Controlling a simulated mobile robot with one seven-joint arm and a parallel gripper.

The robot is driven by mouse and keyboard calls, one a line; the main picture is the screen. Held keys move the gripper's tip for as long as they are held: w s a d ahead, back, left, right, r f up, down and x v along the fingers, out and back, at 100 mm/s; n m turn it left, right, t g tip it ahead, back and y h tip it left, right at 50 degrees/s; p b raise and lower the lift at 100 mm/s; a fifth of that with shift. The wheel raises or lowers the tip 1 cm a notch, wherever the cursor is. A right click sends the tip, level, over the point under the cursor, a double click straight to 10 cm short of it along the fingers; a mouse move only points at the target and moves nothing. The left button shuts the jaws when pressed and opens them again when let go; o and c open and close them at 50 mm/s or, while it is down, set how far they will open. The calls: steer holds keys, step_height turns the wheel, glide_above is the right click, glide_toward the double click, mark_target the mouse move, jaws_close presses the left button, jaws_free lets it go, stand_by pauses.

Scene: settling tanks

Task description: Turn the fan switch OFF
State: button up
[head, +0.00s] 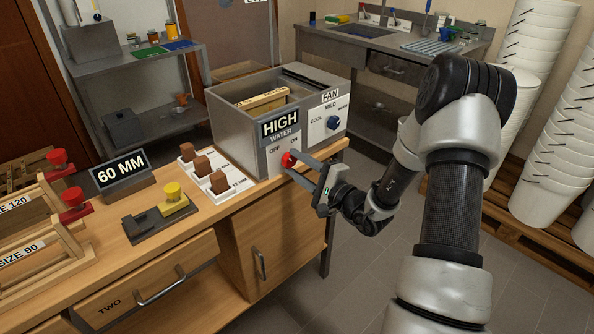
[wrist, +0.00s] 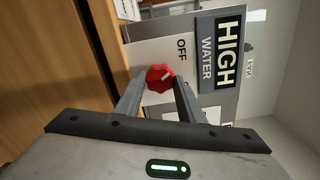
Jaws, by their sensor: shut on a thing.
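A grey box (head: 253,150) on the bench has a HIGH WATER label on its front. Below this label sits a red knob (head: 288,160) with OFF and ON printed above it. My gripper (head: 293,163) is shut on this red knob. In the wrist view the red knob (wrist: 160,78) sits between the two fingertips, and its pale mark points up and right, roughly toward the OFF print. The ON print is largely hidden there by a finger. A separate panel labelled FAN (head: 330,96) carries a blue knob (head: 333,122) with COOL, MILD and WARM around it; my gripper is apart from it.
A 60 MM sign (head: 122,170) and a yellow-knobbed device (head: 160,212) stand farther left. Stacked white buckets (head: 560,110) stand on a pallet at right. The floor before the bench is clear.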

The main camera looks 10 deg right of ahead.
stand_by(0.4)
steer(key=o, duration=1)
steer(key=shift+o, duration=0.2)
steer(key=shift+s, duration=0.1)
steer(key=v, duration=1.7)
steer(key=shift+s+d+n, duration=0.1)
steer(key=shift+s+n, duration=0.05)
steer(key=shift+n, duration=0.15)
